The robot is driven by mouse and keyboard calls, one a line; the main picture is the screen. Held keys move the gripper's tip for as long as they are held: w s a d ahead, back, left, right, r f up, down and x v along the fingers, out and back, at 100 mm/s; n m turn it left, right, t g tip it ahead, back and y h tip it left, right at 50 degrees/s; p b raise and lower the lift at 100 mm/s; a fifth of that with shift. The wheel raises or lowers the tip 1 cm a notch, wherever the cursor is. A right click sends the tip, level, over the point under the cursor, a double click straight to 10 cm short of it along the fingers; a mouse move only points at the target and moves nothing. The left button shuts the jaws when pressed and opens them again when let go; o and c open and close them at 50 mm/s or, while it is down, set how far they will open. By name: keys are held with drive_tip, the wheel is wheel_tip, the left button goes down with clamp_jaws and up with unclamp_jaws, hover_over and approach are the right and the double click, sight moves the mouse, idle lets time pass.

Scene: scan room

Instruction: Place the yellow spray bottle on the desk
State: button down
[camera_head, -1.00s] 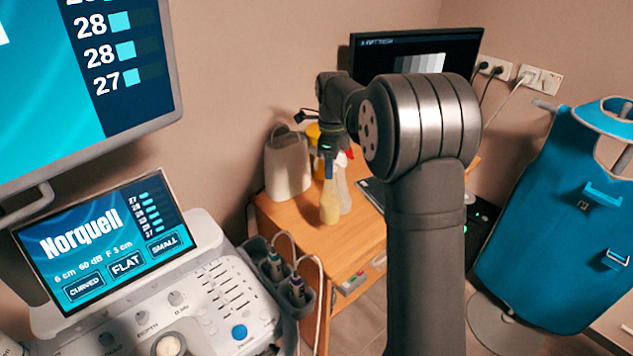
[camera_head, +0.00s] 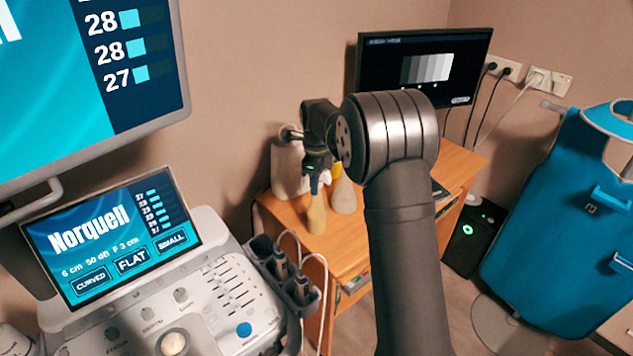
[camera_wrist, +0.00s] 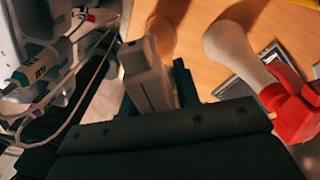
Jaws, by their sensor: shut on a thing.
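The yellow spray bottle (camera_head: 317,214) is upright, with its lower part over the desk (camera_head: 292,216). I cannot tell whether its base touches the desk top. My gripper (camera_head: 316,182) is shut on its upper part and points down. In the wrist view the dark fingers of my gripper (camera_wrist: 158,84) stand on both sides of a grey-white spray head (camera_wrist: 147,75). The bottle's orange-yellow body (camera_wrist: 165,22) shows beyond it.
A pale bottle (camera_head: 343,196) stands just right of the held one; its red trigger (camera_wrist: 293,108) shows in the wrist view. A pale container (camera_head: 284,172) is behind at left. A monitor (camera_head: 425,68) stands at the back. Probe holders (camera_head: 290,280) are near the desk's left front.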

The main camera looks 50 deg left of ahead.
drive_tip(key=shift+f, duration=0.1)
drive_tip(key=c, duration=1.1)
unclamp_jaws()
wheel_tip(320, 180, up, 12)
drive_tip(key=shift+r, duration=0.1)
